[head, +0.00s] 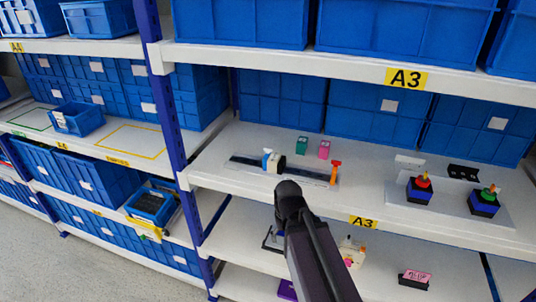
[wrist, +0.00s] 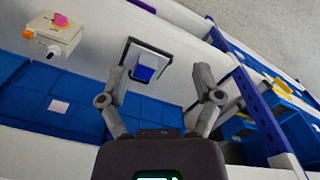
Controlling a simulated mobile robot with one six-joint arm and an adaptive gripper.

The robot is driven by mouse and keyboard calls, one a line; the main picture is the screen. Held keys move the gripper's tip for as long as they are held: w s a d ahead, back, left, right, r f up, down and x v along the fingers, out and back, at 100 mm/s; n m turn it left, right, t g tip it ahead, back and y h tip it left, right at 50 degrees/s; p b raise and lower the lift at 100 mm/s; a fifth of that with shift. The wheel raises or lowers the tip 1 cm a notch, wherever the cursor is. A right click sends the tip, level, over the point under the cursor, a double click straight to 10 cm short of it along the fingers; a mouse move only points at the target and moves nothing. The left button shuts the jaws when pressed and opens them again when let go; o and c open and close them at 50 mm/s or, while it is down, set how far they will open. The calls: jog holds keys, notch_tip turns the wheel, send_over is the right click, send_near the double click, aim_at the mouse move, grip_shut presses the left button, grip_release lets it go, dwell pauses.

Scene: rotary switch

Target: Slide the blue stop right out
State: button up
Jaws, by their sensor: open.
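On the middle A3 shelf, a dark rail (head: 305,174) carries a white-and-blue piece (head: 267,158) near its left end, a cream block (head: 281,163) beside it, and an orange upright piece (head: 335,172) at its right end. On the shelf below, a blue block sits on a black-edged plate; in the wrist view this blue block (wrist: 145,73) stands on its plate (wrist: 136,52). Which blue piece is the stop I cannot tell for sure. My gripper (wrist: 160,83) is open and empty, its fingers spread either side of the blue block in the picture, apart from it. The head view hides its fingertips.
A cream box (wrist: 52,35) with orange and pink knobs is on the lower shelf. Green and pink blocks (head: 313,148) stand behind the rail. Two button boxes (head: 452,198) stand to the right. A blue upright post (head: 168,100) and the shelf edges bound the space.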

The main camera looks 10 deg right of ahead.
jog(key=shift+o, duration=1.2)
notch_tip(320, 180, up, 21)
jog(key=n+p, duration=1.1)
jog(key=p, duration=1)
send_over(267, 154)
jog(key=shift+s, duration=0.35)
jog(key=shift+w+n, duration=0.3)
jog(key=shift+n, duration=0.2)
jog(key=shift+f, duration=0.2)
